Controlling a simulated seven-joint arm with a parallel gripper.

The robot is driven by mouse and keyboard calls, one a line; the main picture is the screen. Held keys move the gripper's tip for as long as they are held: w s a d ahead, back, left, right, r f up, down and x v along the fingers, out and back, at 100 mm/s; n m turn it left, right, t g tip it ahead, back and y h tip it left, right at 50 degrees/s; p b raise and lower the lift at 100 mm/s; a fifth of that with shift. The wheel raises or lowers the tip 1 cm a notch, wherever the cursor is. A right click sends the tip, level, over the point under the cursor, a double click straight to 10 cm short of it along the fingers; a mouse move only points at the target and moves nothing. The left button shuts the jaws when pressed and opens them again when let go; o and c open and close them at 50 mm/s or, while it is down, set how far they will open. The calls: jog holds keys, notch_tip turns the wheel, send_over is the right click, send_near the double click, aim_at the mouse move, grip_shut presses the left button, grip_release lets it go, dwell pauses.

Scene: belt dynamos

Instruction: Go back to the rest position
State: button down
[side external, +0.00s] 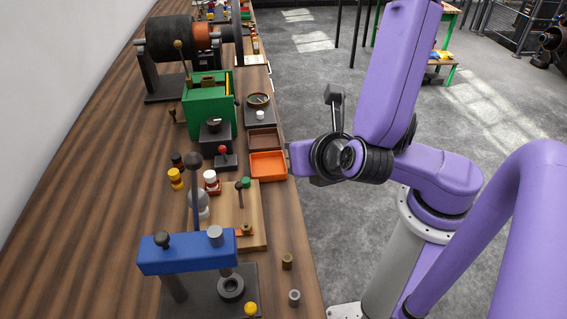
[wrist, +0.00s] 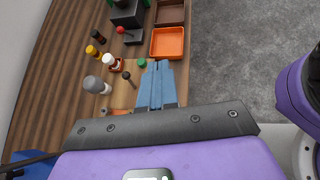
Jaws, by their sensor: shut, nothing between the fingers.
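My gripper shows in the wrist view as two blue-grey fingers (wrist: 156,84) lying together, shut and empty. In that view the fingertips point toward an orange tray (wrist: 167,43) and a green cap (wrist: 142,62), with no clear contact. In the side view my arm stands right of the bench, and my purple hand (side external: 300,158) is close to the bench's right edge, beside the orange tray (side external: 268,166). The fingers cannot be made out in the side view.
The wooden bench (side external: 110,190) carries a blue press (side external: 188,252), a wooden board (side external: 250,215), several small bottles, a brown tray (side external: 263,139), a green box (side external: 208,105) and a dark drum machine (side external: 170,40). Open grey floor (side external: 310,90) lies right of the bench.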

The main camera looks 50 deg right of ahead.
jog(key=s+d+f+m+g+y, duration=0.1)
jog(key=s+d+m+g+y, duration=0.4)
jog(key=m, duration=1)
jog(key=s+d+g, duration=0.3)
jog(key=g, duration=0.1)
jog(key=shift+f+m, duration=0.25)
jog(key=shift+m, duration=0.15)
jog(key=c, duration=1.5)
grip_release()
jog(key=shift+y, duration=0.3)
jog(key=o, duration=0.4)
jog(key=shift+w+a+r+m, duration=0.15)
jog(key=shift+a+r+m, duration=0.05)
jog(key=shift+m, duration=0.1)
notch_tip(320, 180, up, 4)
jog(key=f+m+g, duration=0.1)
jog(key=m+g, duration=0.1)
jog(key=m, duration=0.3)
send_over(239, 188)
jog(key=s+d, duration=0.5)
jog(key=s, duration=0.2)
jog(key=w+a+r+m+g, duration=0.1)
jog(key=w+a+m+g, duration=0.3)
jog(key=w, duration=1)
jog(key=shift+m+t, duration=0.4)
jog(key=x, duration=1.7)
jog(key=shift+w+f, duration=0.1)
jog(key=shift+w, duration=0.05)
jog(key=shift+c, duration=0.2)
